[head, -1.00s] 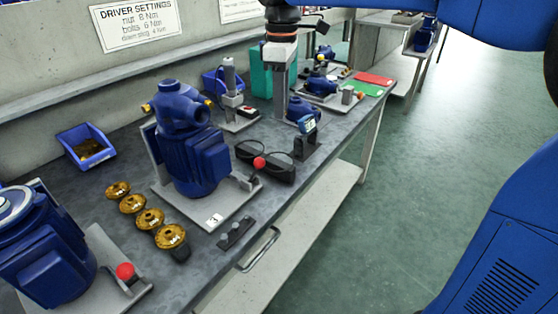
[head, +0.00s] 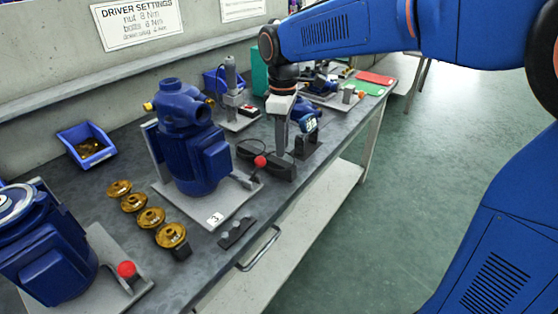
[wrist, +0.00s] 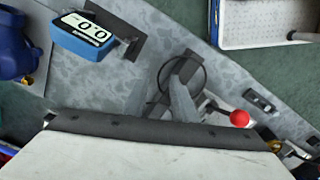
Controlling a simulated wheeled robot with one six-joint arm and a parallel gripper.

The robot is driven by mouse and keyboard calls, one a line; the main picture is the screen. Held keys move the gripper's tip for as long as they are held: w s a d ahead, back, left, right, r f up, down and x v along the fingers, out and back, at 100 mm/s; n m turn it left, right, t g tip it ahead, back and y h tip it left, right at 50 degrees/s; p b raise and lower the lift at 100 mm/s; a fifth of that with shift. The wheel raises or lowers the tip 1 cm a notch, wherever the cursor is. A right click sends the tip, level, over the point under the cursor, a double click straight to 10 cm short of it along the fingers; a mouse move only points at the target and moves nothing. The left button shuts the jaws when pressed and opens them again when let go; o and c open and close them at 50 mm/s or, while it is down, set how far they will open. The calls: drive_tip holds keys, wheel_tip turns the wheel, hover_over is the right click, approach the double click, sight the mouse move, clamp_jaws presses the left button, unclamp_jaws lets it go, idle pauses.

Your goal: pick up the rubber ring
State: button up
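A thin black rubber ring (head: 246,142) lies with dark blocks on the bench, between a blue pump and my gripper. It also shows in the wrist view (wrist: 205,77), partly covered by a gripper finger. My gripper (head: 281,150) points down just to the right of the ring in the head view.
A blue gauge (wrist: 85,35) with a display stands close to my gripper. A red-knobbed clamp (head: 260,161) and the large blue pump (head: 195,150) are on the left. Several brass parts (head: 150,218) stand in a row at the bench front. A bench handle (head: 260,250) sticks out.

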drive_tip(key=shift+f, duration=0.25)
idle(0.3)
clamp_jaws()
